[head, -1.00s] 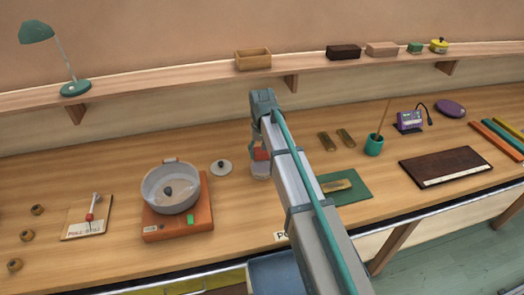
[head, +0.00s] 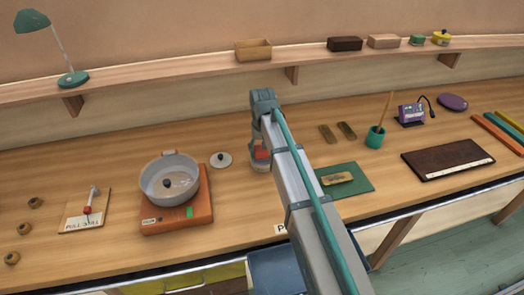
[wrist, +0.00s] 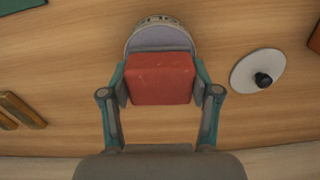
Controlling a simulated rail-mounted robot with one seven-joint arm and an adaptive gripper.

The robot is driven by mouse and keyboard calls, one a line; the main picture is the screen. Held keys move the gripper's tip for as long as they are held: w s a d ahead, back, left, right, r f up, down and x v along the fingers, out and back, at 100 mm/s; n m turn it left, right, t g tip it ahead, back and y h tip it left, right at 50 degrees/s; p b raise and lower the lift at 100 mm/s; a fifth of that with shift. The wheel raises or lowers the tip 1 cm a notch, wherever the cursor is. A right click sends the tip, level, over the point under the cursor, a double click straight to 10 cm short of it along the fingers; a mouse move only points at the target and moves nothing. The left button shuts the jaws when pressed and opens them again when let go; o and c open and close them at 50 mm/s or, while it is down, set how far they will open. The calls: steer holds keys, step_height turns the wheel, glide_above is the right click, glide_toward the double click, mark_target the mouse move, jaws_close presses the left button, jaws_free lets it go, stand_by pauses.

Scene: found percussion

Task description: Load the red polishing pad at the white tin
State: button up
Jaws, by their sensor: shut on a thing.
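The red polishing pad (wrist: 160,78) is a red block held between the two fingers of my gripper (wrist: 160,88) in the wrist view. My gripper is shut on its sides. The white tin (wrist: 158,36) shows as a pale round rim with lettering just beyond the pad, partly hidden by it. In the head view the pad (head: 261,152) appears at the tin's upper part (head: 259,166), and my arm hides much of both. I cannot tell whether the pad touches the tin.
A white round lid with a black knob (head: 221,159) lies left of the tin. A grey pan (head: 170,190) on an orange base stands further left. A green mat (head: 357,187) with a brass block is to the right. Bare bench lies behind the tin.

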steer(key=shift+f, duration=0.5)
stand_by(1.8)
steer(key=shift+r+p, duration=2.3)
steer(key=shift+r, duration=1.3)
